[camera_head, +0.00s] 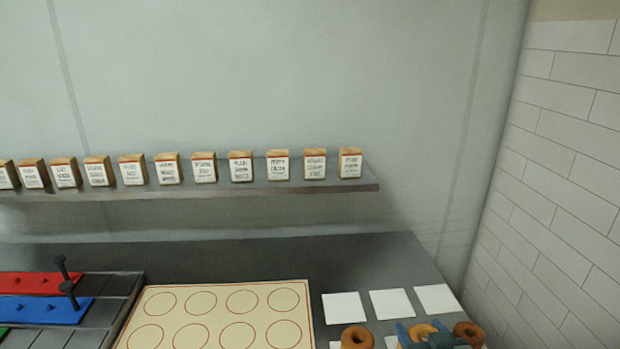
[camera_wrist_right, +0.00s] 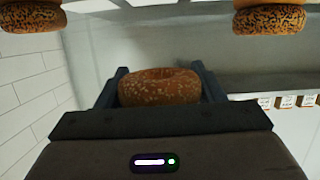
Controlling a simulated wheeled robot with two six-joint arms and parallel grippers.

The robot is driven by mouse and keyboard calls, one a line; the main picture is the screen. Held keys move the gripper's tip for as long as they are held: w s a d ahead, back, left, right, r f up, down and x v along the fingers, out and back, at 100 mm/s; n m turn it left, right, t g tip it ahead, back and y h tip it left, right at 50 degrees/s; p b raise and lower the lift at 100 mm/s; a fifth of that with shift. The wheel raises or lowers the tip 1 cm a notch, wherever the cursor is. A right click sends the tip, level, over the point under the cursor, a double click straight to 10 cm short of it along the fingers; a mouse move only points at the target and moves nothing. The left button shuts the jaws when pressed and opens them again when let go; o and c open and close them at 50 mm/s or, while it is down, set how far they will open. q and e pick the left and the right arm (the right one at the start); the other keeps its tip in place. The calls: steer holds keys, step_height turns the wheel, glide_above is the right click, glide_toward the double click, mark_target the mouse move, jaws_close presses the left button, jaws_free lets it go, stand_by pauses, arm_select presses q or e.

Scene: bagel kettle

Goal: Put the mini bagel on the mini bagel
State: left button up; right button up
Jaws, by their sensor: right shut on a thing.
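My right gripper (camera_head: 429,337) is at the bottom right of the head view, shut on a mini bagel (camera_head: 422,330). In the right wrist view this bagel (camera_wrist_right: 160,88) is brown with pale seeds and sits between the two fingers. A second mini bagel (camera_head: 357,337) is left of the gripper, and a third mini bagel (camera_head: 469,332) is right of it. In the right wrist view two dark-speckled bagels, one at left (camera_wrist_right: 32,17) and one at right (camera_wrist_right: 269,19), are cut by the top edge. My left gripper is out of view.
White square cards (camera_head: 390,303) lie on the grey counter behind the bagels. A cream board with red circles (camera_head: 218,315) is left of them. A blue block (camera_head: 42,311) and a red block (camera_head: 35,284) are at far left. Labelled boxes (camera_head: 241,167) line a wall shelf.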

steer(key=shift+w+a+r+m+h, duration=0.2)
steer(key=shift+w+a+m+h, duration=0.2)
steer(key=shift+w+a, duration=0.45)
steer(key=shift+d, duration=0.1)
steer(key=shift+s+d+f, duration=0.1)
steer(key=shift+s+d, duration=0.25)
steer(key=s+d+y, duration=0.1)
steer(key=s+d+n+y, duration=0.1)
steer(key=s, duration=0.1)
steer(key=s+d+n+y, duration=0.1)
steer(key=shift+s+f, duration=0.2)
steer(key=shift+s, duration=0.15)
steer(key=shift+s+d+n+g+y, duration=0.1)
steer(key=shift+s+n+g+y, duration=0.4)
steer(key=shift+s, duration=0.3)
